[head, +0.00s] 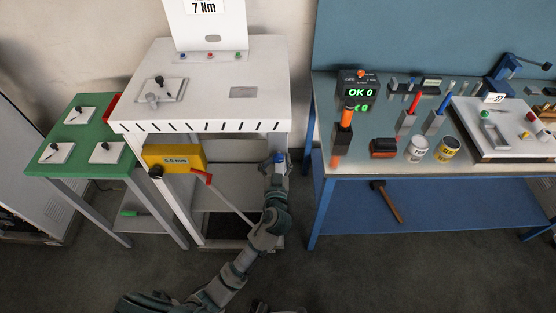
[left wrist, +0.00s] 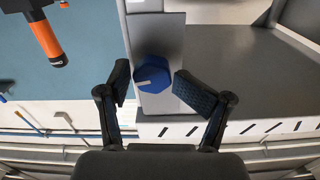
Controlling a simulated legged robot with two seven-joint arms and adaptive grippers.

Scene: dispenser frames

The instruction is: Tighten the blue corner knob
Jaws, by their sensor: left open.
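The blue corner knob (left wrist: 153,75) is a round knob with a pale pointer line, on a grey post of the white dispenser frame. In the left wrist view it lies between the two dark fingers of my left gripper (left wrist: 151,80), which is open. In the head view my left gripper (head: 278,165) is at the frame's front right corner post, and only a little of the blue knob (head: 279,158) shows there. My right gripper is not in view.
The white frame's top (head: 215,100) is above the knob's height. A yellow box (head: 174,158) with a red-handled lever is left of my arm. A blue workbench (head: 390,172) with tools stands close on the right. A green table (head: 82,160) is at the left.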

